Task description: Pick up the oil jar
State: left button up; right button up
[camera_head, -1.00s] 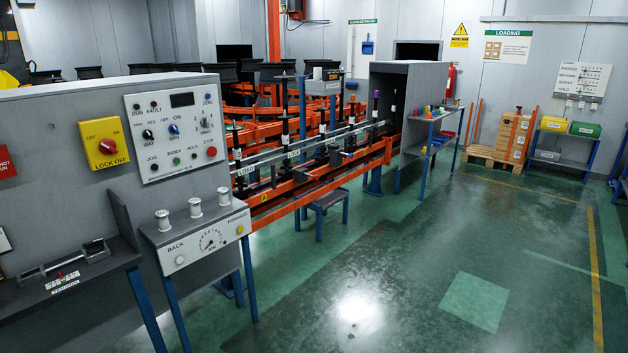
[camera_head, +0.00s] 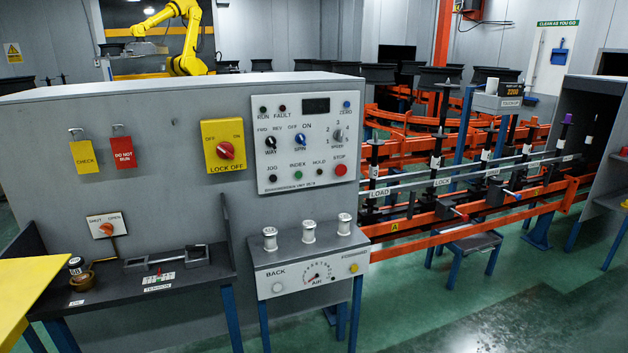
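The oil jar (camera_head: 82,282) appears as a small brownish-gold vessel on the left end of the dark shelf (camera_head: 190,277). A small label that seems to read "OIL" lies on the shelf's front edge just below it. A small dark round item with a white band (camera_head: 76,265) shows directly behind or on top of the jar; I cannot tell which. Neither of my grippers is in view.
A yellow flat surface (camera_head: 30,290) fills the lower left corner, close to the jar. A tension fixture (camera_head: 165,259) sits right of the jar. A grey control cabinet (camera_head: 180,205) rises behind the shelf. Green floor is open at lower right.

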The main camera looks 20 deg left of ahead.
aim_at(77, 267)
jog(key=i+u, duration=0.6)
jog(key=u, duration=0.2)
jog(key=i+l+u, duration=0.15)
jog(key=u, duration=0.25)
jog(key=i+l+u, duration=0.7)
jog(key=i, duration=0.1)
